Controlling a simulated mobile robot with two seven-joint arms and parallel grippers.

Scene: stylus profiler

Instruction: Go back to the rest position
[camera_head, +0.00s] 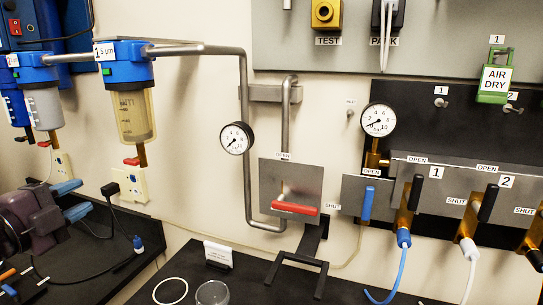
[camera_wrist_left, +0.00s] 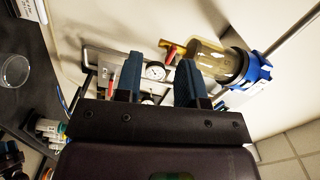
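My left gripper (camera_head: 76,199) is at the lower left of the head view, a dark purple-brown body with two blue fingers. In the left wrist view the two fingers (camera_wrist_left: 160,80) stand apart with nothing between them. The gripper is open and empty, in front of the wall and over the left part of the dark bench. It touches nothing that I can see.
Blue-topped filters (camera_head: 125,62) hang on the wall above the gripper. A red-handled valve (camera_head: 295,208), a pressure gauge (camera_head: 236,138) and labelled valves stand to the right. A glass dish (camera_head: 212,293) and small sign (camera_head: 218,254) are on the bench. A black cable runs beside the gripper.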

